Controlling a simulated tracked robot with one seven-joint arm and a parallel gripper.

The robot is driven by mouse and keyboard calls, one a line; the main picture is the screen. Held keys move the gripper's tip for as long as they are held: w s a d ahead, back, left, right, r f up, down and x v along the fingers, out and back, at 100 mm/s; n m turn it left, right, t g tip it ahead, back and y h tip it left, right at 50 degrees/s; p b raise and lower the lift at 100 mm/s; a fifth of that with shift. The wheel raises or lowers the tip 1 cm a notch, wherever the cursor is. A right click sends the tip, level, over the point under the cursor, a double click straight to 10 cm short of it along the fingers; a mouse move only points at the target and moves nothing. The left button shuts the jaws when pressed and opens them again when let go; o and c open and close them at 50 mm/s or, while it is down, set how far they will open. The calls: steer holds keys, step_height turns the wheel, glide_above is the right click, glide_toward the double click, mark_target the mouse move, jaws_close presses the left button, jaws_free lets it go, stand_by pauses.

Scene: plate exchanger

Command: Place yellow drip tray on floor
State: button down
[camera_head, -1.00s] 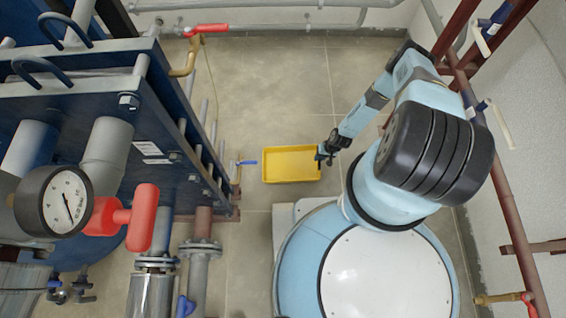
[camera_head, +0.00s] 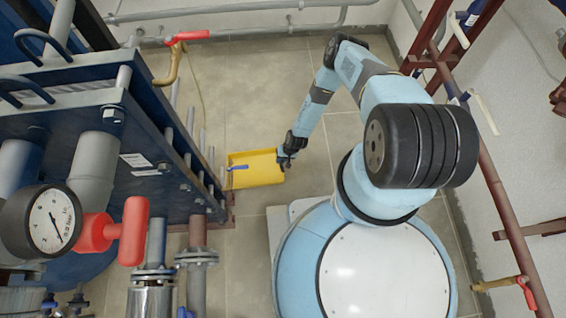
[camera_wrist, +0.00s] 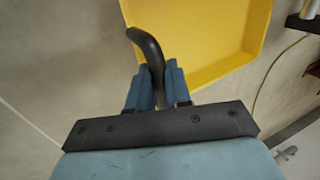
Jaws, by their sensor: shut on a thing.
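The yellow drip tray (camera_head: 258,173) is in the middle of the head view, beside the lower side of the blue plate exchanger. My gripper (camera_head: 285,160) is at the tray's right end. In the wrist view my gripper (camera_wrist: 159,88) is shut on the tray's dark curved handle, and the yellow tray (camera_wrist: 200,40) extends beyond it. A blue lever handle (camera_head: 238,168) shows in front of the tray's left part. I cannot tell whether the tray touches the floor.
The blue plate exchanger (camera_head: 85,130) with pipes and a pressure gauge (camera_head: 42,222) stands on the left. A rusty pipe frame (camera_head: 490,165) runs along the right wall. Bare floor (camera_head: 250,85) lies beyond the tray.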

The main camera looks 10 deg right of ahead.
steer(key=shift+a, duration=0.3)
steer(key=shift+f, duration=1.8)
steer(key=c, duration=1.1)
jaws_free()
steer(key=shift+o, duration=0.2)
steer(key=v, duration=1.2)
